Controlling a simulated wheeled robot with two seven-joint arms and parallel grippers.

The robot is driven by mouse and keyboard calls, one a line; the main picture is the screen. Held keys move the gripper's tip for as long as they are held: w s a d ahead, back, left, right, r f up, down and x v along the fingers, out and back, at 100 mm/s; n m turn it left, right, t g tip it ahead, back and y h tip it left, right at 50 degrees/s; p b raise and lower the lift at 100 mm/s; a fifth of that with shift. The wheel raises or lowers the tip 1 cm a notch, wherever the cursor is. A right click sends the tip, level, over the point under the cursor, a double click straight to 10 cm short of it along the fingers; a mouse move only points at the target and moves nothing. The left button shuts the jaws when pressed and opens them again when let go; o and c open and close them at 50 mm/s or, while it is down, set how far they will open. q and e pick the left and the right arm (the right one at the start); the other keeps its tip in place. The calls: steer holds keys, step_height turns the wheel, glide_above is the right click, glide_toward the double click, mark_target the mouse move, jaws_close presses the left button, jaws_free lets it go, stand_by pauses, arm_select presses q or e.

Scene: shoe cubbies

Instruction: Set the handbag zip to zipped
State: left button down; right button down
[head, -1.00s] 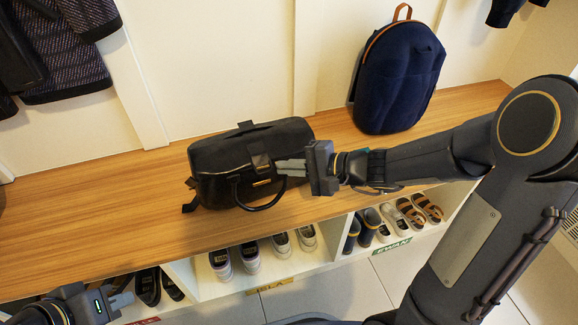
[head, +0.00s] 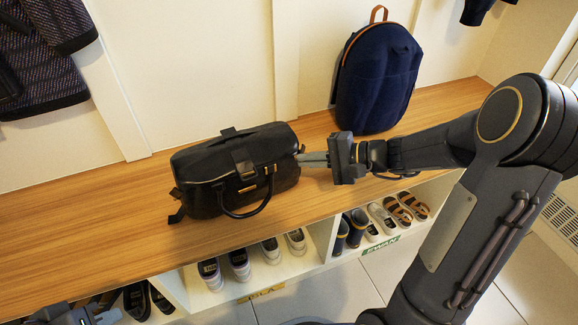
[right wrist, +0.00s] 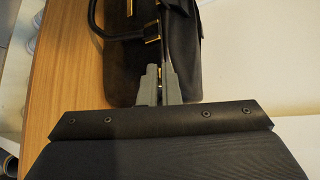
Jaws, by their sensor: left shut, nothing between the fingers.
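The black handbag (head: 235,165) stands on the wooden bench, its handle hanging down in front and its brass clasp facing out. It also shows in the right wrist view (right wrist: 190,50). My right gripper (head: 305,158) is at the bag's right end, fingers pointing left at its upper side. In the right wrist view the fingers (right wrist: 160,85) are close together at the bag's end, with a small brass-coloured bit near the tips; whether they grip it is unclear. The zip's state along the top is too dark to tell. My left gripper (head: 95,318) is shut and empty at the bottom left.
A navy backpack (head: 377,75) stands on the bench (head: 80,210) behind my right arm. Cubbies below hold shoes (head: 240,263) and sandals (head: 405,207). Dark clothes (head: 45,65) hang at the upper left. The bench left of the bag is clear.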

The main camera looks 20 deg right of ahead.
steer(key=shift+d, duration=0.3)
steer(key=c, duration=1.6)
jaws_free()
steer(key=p+v, duration=0.2)
steer(key=v, duration=0.5)
steer(key=shift+s+d+r, duration=0.15)
steer(key=shift+s+d, duration=0.05)
steer(key=shift+d, duration=0.15)
